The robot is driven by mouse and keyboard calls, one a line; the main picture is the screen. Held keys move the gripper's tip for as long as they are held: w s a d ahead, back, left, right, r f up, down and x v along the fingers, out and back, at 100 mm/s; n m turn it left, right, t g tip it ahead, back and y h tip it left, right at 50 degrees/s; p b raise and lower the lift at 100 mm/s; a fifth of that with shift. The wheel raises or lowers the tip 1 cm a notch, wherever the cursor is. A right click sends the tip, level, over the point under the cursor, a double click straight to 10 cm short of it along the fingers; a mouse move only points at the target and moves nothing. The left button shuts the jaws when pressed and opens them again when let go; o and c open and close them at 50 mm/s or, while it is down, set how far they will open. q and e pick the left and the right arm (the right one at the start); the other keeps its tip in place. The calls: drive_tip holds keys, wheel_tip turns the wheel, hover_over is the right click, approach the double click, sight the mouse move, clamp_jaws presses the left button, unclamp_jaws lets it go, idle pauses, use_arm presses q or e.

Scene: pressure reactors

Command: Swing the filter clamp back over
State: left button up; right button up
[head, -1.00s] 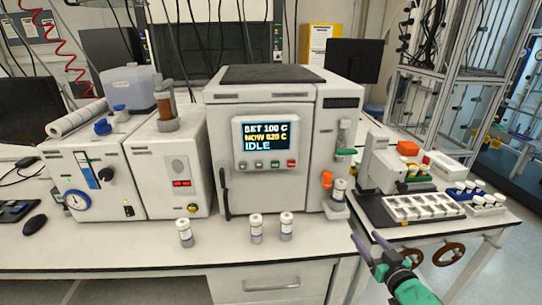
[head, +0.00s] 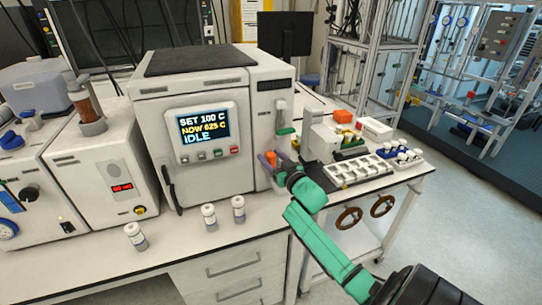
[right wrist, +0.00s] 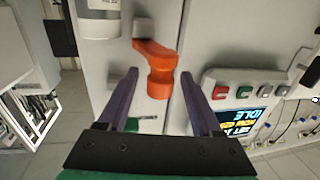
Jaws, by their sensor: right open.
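The orange filter clamp (head: 270,157) is on the right-hand column of the white reactor cabinet, below a green lever (head: 286,131). In the right wrist view the clamp (right wrist: 157,70) is an orange arm with a rounded end, fixed at a grey mount (right wrist: 144,27). My right gripper (head: 272,161) is open at the clamp. In the wrist view its two purple fingers (right wrist: 158,85) stand on either side of the orange end, with gaps visible on both sides. A white cylinder (right wrist: 98,22) stands beside the mount. My left gripper is not in view.
The cabinet's screen (head: 203,128) reads IDLE, with buttons below it. Several small vials (head: 208,217) stand on the bench in front. A white tray (head: 357,172) lies on the bench to the right. The bench's front strip is otherwise clear.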

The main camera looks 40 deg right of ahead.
clamp_jaws()
idle(1.4)
